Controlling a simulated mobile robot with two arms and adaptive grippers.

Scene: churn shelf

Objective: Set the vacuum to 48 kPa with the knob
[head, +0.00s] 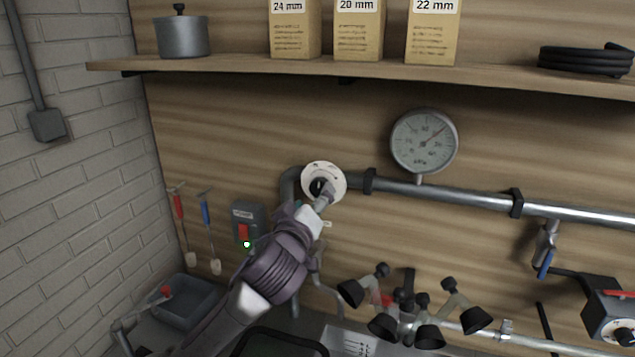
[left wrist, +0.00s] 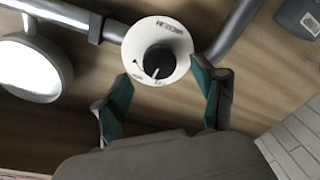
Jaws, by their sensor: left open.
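The knob (left wrist: 158,63) is dark and sits in the middle of a round white dial (left wrist: 157,32) on the pipe. The dial also shows in the head view (head: 325,170), with the knob partly hidden by my gripper. My left gripper (left wrist: 165,92) is open, its two green-padded fingers on either side of the dial's lower part in the left wrist view. I cannot tell whether they touch the knob. In the head view the gripper (head: 325,194) is right at the dial. The round vacuum gauge (head: 424,141) is on the pipe to the right, its needle pointing up and right. My right gripper is not seen.
The metal pipe (head: 440,191) runs along the wooden wall. A grey switch box with a red switch (head: 244,232) is left of my arm. A milking cluster (head: 415,310) is below right. A shelf (head: 370,70) with boxes is above.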

